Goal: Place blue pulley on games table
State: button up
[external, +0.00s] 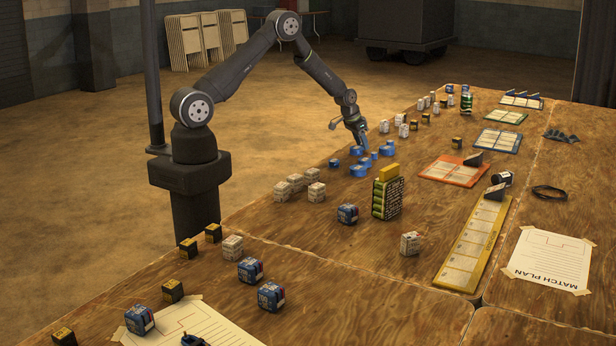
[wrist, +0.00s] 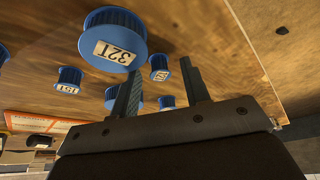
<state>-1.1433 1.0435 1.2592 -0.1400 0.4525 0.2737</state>
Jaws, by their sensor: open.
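Several blue pulleys (external: 358,171) of different sizes stand in a cluster on the wooden table (external: 450,300), near its left edge. In the wrist view a large pulley labelled 32T (wrist: 112,38) is at the top left. A smaller one labelled 15T (wrist: 67,80) is below it to the left. Another small pulley (wrist: 159,67) with a label shows between my fingertips in the picture; I cannot tell if it is between them in depth. My gripper (wrist: 162,68) is open and points down at the cluster, where it also shows in the external view (external: 366,151). One finger partly hides a pulley.
A green and black box (external: 387,197) with a yellow block on top stands near the cluster. Orange (external: 449,171) and yellow (external: 475,245) trays lie to the right. Bare wood separates many of these things.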

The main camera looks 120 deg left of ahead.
jog(key=v, duration=1.2)
jog(key=shift+r, duration=0.2)
jog(key=x, duration=1.2)
jog(key=shift+f, duration=0.3)
jog(key=shift+r, duration=1.3)
jog(key=shift+f, duration=0.1)
